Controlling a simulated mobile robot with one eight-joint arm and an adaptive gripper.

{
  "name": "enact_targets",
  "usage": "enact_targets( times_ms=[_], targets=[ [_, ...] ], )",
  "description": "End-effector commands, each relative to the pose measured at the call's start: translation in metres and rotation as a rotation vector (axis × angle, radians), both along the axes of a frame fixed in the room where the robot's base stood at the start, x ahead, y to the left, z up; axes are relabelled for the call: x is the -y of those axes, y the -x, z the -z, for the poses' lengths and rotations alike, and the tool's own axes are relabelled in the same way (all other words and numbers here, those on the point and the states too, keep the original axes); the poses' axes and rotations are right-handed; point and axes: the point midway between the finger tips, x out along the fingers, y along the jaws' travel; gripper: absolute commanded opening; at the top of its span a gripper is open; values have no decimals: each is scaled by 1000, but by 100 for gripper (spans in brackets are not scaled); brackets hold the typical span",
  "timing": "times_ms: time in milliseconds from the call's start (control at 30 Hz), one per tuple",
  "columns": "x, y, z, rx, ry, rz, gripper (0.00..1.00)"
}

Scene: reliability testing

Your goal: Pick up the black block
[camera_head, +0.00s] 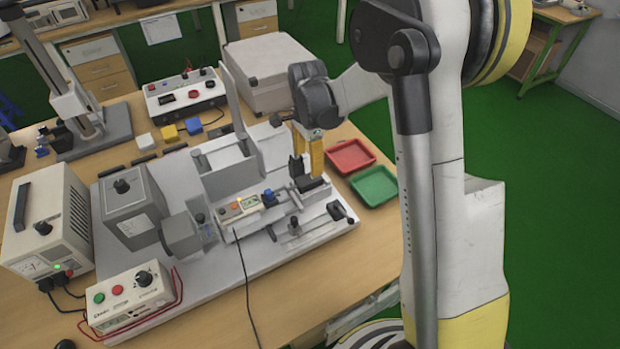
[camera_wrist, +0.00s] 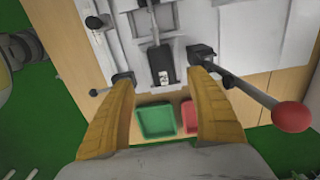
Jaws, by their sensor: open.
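My gripper (camera_head: 308,160) is over the right end of the grey test rig. In the wrist view its two yellow fingers (camera_wrist: 160,80) are spread wide, with nothing between them held. A black block (camera_wrist: 160,58), with a small pale patch at its near end, sits in the rig's light grey slot, centred between the fingertips and apart from them. In the head view a dark piece at the rig's right end (camera_head: 311,184), just below the fingers, seems to be this block; the fingers partly hide it.
A red tray (camera_head: 350,156) and a green tray (camera_head: 374,186) lie right of the rig. In the wrist view a lever with a red knob (camera_wrist: 292,116) sticks out beside the right finger. White (camera_head: 145,141), yellow (camera_head: 170,132) and blue (camera_head: 193,126) blocks lie behind the rig.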

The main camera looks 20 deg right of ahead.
Motion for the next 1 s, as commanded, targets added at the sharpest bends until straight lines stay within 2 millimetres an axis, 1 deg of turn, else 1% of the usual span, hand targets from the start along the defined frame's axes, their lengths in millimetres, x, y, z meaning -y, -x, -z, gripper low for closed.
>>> enact_targets(
  times_ms=[33, 100, 200, 367, 500, 600, 667, 833, 867, 900, 967, 1000],
  targets=[
    [0, 0, 11, 0, 0, 0, 65],
    [0, -1, 24, 1, 0, -1, 65],
    [0, 0, 36, 1, 0, -1, 65],
    [1, -1, 48, 1, 0, -1, 65],
    [3, -3, 72, 2, 0, -1, 65],
    [3, -3, 85, 2, 0, -2, 65],
    [3, -3, 89, 2, 0, -2, 65],
    [3, -3, 88, 2, 0, -2, 65],
    [3, -3, 88, 2, 0, -2, 63],
    [3, -3, 88, 2, 0, -2, 51],
    [3, -3, 87, 2, 0, -2, 32],
    [3, -3, 87, 2, 0, -2, 20]
  ],
)
